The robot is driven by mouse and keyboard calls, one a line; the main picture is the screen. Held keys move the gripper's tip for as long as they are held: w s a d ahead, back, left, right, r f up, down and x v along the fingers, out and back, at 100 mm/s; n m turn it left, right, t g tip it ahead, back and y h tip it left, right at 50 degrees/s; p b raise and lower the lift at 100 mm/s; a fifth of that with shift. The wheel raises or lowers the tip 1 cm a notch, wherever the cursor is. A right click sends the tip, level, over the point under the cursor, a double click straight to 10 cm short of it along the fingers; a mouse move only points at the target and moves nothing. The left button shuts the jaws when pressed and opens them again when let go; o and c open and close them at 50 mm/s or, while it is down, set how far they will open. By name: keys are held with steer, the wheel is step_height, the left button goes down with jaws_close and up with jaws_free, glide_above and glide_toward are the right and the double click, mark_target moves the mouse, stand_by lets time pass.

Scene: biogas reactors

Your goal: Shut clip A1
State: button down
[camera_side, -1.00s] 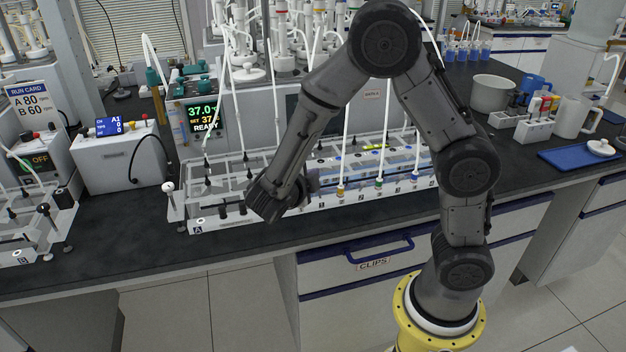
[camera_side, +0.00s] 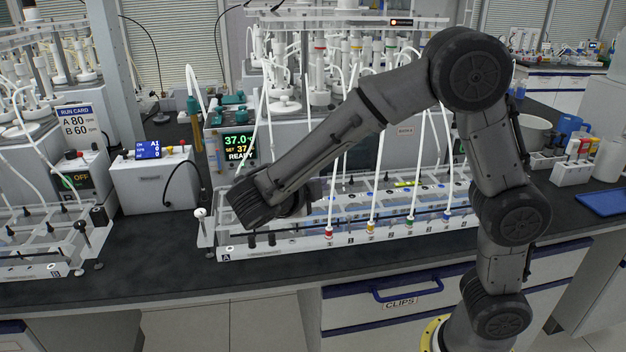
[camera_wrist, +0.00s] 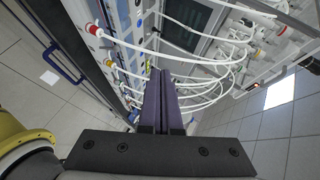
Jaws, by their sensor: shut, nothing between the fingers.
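Rack A (camera_side: 250,255) is a clear rack on the bench, marked A at its front left corner. White tubes run down to coloured fittings along its front: red (camera_side: 329,232), yellow (camera_side: 370,229), green (camera_side: 409,222) and blue (camera_side: 446,216). Red (camera_wrist: 93,29) and yellow (camera_wrist: 108,62) fittings also show in the wrist view. I cannot make out which part is clip A1, or whether it is open. My gripper (camera_wrist: 160,74) is shut and empty, its two dark fingers together, with tubes beyond them. In the side view my wrist is over the rack's left part and hides the fingers.
A display reading 37.0 and READY (camera_side: 238,147) stands behind the rack. A white box with a small A1 screen (camera_side: 155,185) and a second rack, B (camera_side: 50,262), are to the left. A drawer marked CLIPS (camera_side: 400,302) is below the bench. White tubes (camera_wrist: 200,78) arch near my fingers.

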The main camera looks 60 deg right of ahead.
steer(key=shift+w+a+r, duration=0.2)
steer(key=shift+a+r, duration=0.5)
steer(key=shift+r, duration=0.2)
steer(key=s+d+r+m+g+y, duration=0.2)
steer(key=s+d+r+m+y, duration=0.2)
steer(key=s+d+m, duration=0.65)
steer(key=s+a+f+m+t+y, duration=0.25)
steer(key=s+m, duration=0.25)
steer(key=m, duration=0.3)
steer(key=s+a+f+m+t+y, duration=0.15)
steer(key=s+a+m+y, duration=0.25)
steer(key=m, duration=0.4)
steer(key=a+m+y, duration=0.1)
steer(key=m, duration=0.3)
steer(key=a+f+m+t, duration=0.1)
steer(key=a+m, duration=0.1)
steer(key=m, duration=0.3)
steer(key=w+a+f+m+y, duration=0.1)
steer(key=a+m, duration=0.1)
steer(key=m, duration=0.3)
steer(key=shift+a+f+m+t+y, duration=0.15)
steer(key=shift+f+m+t+y, duration=0.1)
steer(key=shift+t+y, duration=0.1)
